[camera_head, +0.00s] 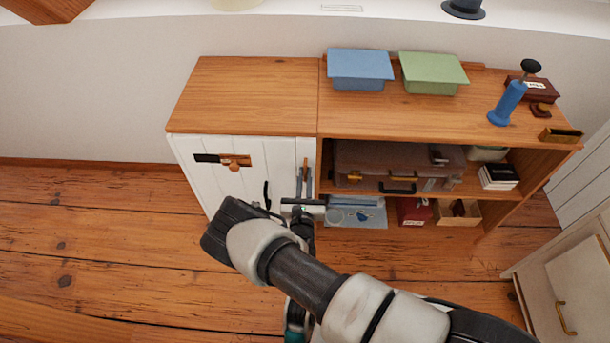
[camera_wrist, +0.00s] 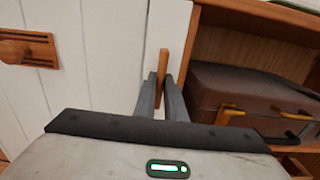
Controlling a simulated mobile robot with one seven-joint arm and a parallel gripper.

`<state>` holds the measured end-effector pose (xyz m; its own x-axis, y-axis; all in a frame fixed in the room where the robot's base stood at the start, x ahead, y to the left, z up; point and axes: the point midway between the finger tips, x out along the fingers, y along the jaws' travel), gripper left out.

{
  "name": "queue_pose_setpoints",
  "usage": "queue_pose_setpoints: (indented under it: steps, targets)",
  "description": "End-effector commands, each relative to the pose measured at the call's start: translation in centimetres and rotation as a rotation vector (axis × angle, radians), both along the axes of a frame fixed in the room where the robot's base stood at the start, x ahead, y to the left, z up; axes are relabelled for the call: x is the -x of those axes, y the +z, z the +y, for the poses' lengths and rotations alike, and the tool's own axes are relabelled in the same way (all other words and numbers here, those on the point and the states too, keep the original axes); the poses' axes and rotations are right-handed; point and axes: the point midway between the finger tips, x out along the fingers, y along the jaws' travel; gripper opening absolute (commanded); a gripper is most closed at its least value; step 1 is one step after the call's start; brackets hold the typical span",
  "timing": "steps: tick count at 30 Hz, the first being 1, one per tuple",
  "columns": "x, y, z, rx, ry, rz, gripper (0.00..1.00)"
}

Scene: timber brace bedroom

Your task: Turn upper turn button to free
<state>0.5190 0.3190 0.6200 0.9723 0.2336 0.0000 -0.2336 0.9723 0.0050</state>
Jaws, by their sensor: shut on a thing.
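The upper turn button is a small wooden bar (camera_head: 305,165) at the right edge of the white cabinet door (camera_head: 205,155). It also shows in the wrist view (camera_wrist: 163,62), standing close to upright, its top end above my fingers. My gripper (camera_head: 303,183) is shut on the bar, with one grey finger on each side of it in the wrist view (camera_wrist: 161,84). I see no second turn button.
A wooden knob on a slotted plate (camera_head: 235,161) and a black handle (camera_head: 266,195) are on the door. Right of it, an open shelf holds a brown case (camera_head: 400,163) with a black handle, close to my gripper. Blue (camera_head: 360,68) and green boxes (camera_head: 432,72) stand on top.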

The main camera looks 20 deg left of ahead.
Motion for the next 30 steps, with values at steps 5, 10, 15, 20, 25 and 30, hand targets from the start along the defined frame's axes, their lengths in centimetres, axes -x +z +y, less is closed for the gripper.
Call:
queue_pose_setpoints:
  steps: [5,10,15,20,25,30]
  targets:
    - [0.0,0.0,0.0,-0.012,0.0,0.002,0.0]
    - [0.0,0.0,0.0,-0.013,0.0,0.002,0.0]
    - [0.0,0.0,0.0,-0.012,0.0,0.002,0.19]
    - [0.0,0.0,0.0,-0.011,0.0,0.003,0.29]
    - [0.0,0.0,0.0,-0.01,0.0,0.002,0.29]
    - [1.1,0.0,-0.1,-0.009,0.002,0.004,0.29]
